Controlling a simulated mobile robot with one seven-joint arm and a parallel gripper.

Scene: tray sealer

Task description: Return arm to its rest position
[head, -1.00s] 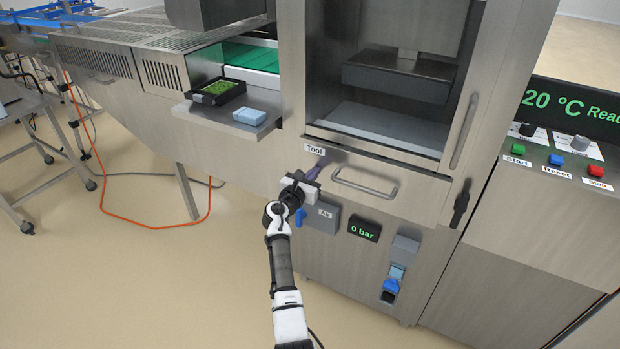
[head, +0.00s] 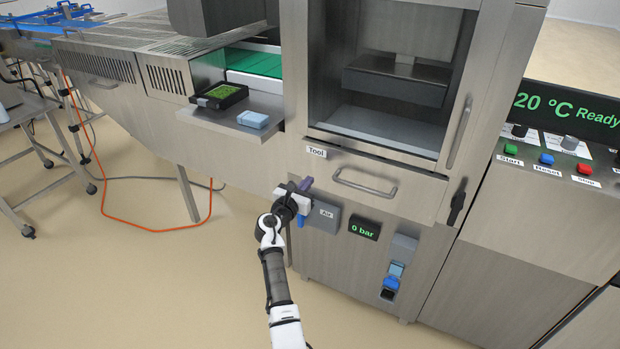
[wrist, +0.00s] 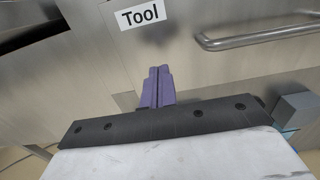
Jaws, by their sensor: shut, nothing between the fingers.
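My gripper (head: 305,185) is in front of the machine's steel front, just below the "Tool" label (head: 317,151). In the wrist view its purple fingers (wrist: 157,88) are together with nothing between them, pointing at the panel under the label. The gripper looks apart from the drawer handle (head: 364,184), which is to its right. My arm reaches up from the bottom of the head view and hides part of the machine's lower front.
The grey "Air" box (head: 324,214) with a blue lever (head: 301,220) is close beside my gripper. The "0 bar" display (head: 364,228) is further right. A shelf (head: 207,122) with a black tray (head: 219,96) and a blue block (head: 252,119) juts out at upper left. Open floor (head: 140,290) is at left.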

